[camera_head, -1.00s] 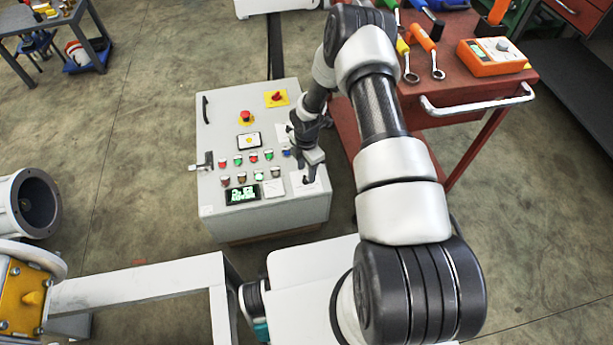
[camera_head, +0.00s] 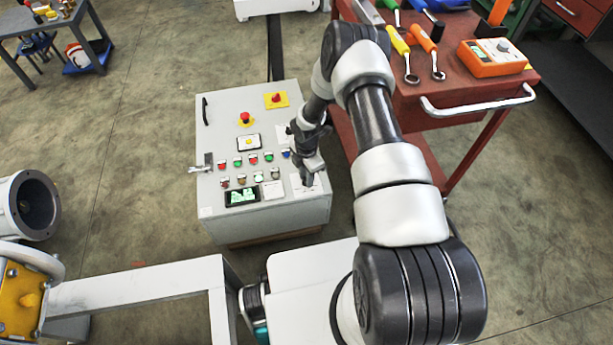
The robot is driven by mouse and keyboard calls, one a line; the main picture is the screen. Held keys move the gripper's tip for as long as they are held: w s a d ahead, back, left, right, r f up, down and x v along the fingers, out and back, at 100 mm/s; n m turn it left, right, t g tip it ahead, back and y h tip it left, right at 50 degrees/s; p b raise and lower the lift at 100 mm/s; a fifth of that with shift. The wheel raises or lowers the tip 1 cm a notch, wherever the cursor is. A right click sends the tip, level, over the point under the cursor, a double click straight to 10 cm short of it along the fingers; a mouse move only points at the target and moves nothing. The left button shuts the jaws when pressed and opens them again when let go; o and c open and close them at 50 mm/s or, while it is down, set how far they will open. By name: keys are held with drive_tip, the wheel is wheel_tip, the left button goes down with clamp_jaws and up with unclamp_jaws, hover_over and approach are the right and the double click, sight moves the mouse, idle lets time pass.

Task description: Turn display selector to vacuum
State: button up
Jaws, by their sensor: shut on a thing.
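The grey control box (camera_head: 215,222) stands on the floor left of my arm, its sloped panel facing up. A small dark display (camera_head: 242,197) with pale green characters is at the panel's lower left; its text is too small to read. My gripper (camera_head: 306,182) is at the panel's lower right, fingers pointing down at a white label plate (camera_head: 301,190). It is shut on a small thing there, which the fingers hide. The display selector cannot be made out separately, and its pointing direction is not visible.
Several coloured buttons (camera_head: 253,158) sit in rows left of my gripper. A red emergency button (camera_head: 245,117) and a red-yellow switch (camera_head: 276,99) are higher on the panel. A red tool cart (camera_head: 470,110) with tools stands right. A white frame (camera_head: 140,282) is in front.

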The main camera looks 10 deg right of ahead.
drive_tip(key=shift+n+b, duration=0.3)
drive_tip(key=n+b, duration=0.2)
drive_tip(key=shift+f+n, duration=0.15)
drive_tip(key=shift+n, duration=0.15)
drive_tip(key=shift+n+b, duration=0.9)
drive_tip(key=shift+n, duration=1.4)
drive_tip(key=shift+r, duration=0.2)
drive_tip(key=o, duration=1.1)
drive_tip(key=shift+c, duration=0.2)
wheel_tip(320, 180, up, 17)
drive_tip(key=p, duration=0.4)
drive_tip(key=shift+r, duration=0.2)
